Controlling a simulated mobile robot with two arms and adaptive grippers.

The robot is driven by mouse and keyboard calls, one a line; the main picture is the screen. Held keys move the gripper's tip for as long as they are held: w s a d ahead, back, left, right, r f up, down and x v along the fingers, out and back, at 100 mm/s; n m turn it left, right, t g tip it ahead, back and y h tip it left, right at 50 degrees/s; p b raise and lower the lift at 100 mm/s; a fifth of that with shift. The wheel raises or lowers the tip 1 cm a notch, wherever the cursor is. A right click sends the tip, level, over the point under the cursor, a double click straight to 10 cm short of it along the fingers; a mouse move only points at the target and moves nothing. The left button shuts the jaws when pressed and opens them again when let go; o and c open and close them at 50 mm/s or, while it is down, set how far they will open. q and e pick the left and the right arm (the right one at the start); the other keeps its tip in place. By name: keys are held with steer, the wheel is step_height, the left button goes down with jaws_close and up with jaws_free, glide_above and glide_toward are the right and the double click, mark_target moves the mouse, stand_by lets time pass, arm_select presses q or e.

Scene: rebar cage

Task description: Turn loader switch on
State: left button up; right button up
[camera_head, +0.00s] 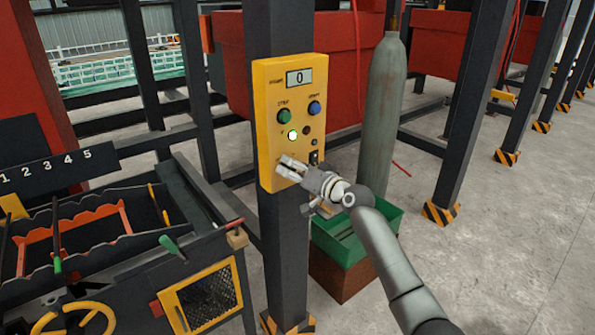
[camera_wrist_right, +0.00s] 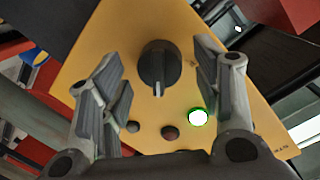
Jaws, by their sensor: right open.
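The yellow control panel (camera_head: 265,110) is fixed to a dark post in the head view. It has a display reading 0, a green button, a blue button and a bright lit lamp (camera_head: 293,134). My right gripper (camera_head: 291,168) is in front of the lower panel. In the right wrist view my open fingers (camera_wrist_right: 160,82) are on either side of the knob with gaps between; contact is not visible. My left gripper is not in view.
A grey gas cylinder (camera_head: 384,115) stands right of the post by a green box (camera_head: 392,218). Dark posts with striped feet line the right, with open concrete floor (camera_head: 510,255) there.

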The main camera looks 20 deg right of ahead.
steer(key=shift+s, duration=0.1)
steer(key=v, duration=1.2)
